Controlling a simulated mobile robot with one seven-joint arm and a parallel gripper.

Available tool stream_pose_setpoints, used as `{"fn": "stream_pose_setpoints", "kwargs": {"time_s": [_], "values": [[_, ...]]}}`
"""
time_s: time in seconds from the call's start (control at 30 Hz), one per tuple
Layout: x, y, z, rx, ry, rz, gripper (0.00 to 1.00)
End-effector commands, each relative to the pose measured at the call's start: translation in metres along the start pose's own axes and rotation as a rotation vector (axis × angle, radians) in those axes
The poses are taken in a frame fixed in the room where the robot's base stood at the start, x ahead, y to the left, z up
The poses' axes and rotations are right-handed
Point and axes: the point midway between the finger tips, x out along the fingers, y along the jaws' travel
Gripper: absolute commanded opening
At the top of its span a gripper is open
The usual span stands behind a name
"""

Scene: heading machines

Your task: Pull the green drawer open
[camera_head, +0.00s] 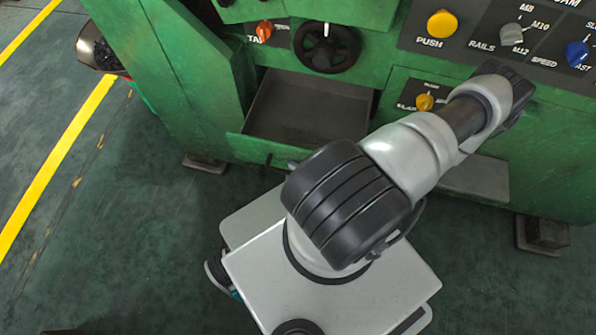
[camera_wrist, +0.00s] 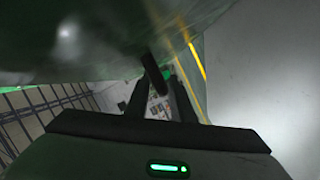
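The green drawer (camera_head: 244,148) stands open in the green machine in the head view. Its dark grey inside (camera_head: 310,105) shows and looks empty. My arm covers the right part of its front. My gripper (camera_wrist: 160,80) shows in the wrist view with its two black fingers apart, so it is open. A short dark bar (camera_wrist: 154,74), possibly the drawer handle, lies near the fingertips under a green surface (camera_wrist: 90,35). I cannot tell whether the fingers touch it. My gripper is hidden in the head view.
The machine has a black handwheel (camera_head: 327,47), an orange knob (camera_head: 264,31), a yellow push button (camera_head: 442,24) and a blue knob (camera_head: 577,53). A container of dark parts (camera_head: 98,50) is at the upper left. The floor at the left, with yellow lines (camera_head: 55,165), is clear.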

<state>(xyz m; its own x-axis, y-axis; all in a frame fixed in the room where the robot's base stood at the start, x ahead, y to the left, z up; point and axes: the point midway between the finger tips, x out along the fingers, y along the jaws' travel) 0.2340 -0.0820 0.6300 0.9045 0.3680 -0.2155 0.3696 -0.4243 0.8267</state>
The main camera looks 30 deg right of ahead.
Motion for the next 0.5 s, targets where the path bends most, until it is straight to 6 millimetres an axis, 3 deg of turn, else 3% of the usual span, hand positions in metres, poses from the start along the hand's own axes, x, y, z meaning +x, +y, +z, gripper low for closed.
{"fn": "stream_pose_setpoints", "kwargs": {"time_s": [0.33,0.5], "values": [[-0.001,0.000,0.000,0.000,-0.001,0.000,0.30],[-0.016,0.000,0.001,-0.001,-0.003,-0.001,0.30]]}}
